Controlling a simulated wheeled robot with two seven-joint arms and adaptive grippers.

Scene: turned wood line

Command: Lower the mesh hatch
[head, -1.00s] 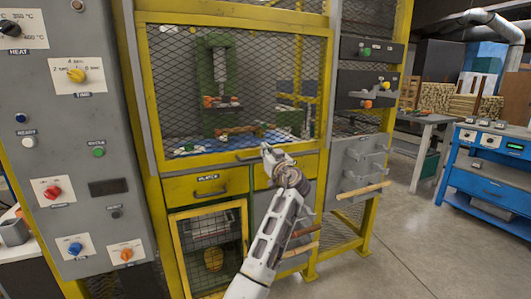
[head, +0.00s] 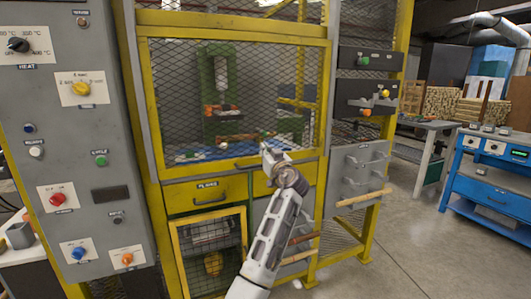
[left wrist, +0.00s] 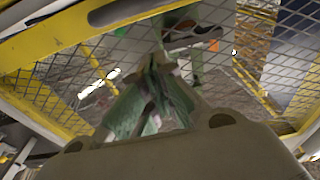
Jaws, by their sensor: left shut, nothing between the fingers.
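The large mesh hatch, a yellow-framed panel (head: 153,110) of dark wire mesh, fills the upper front of the yellow cabinet in the head view. It looks down, its lower rail just above the drawers, with a dark handle (head: 246,164) on that rail. My left gripper (head: 270,150) is in front of the rail, by the handle's right end; I cannot tell whether it touches. In the left wrist view my shut, empty fingers (left wrist: 152,95) are in front of the mesh (left wrist: 85,62), with a yellow rail (left wrist: 50,40) at upper left. My right gripper is out of view.
A grey control panel (head: 75,140) stands left of the cabinet. Drawers (head: 205,195) and a smaller mesh door (head: 178,255) are below the hatch. Grey handled fronts (head: 350,168) and a wooden bar (head: 364,195) are right. A blue cabinet (head: 485,180) stands beyond open floor (head: 410,250).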

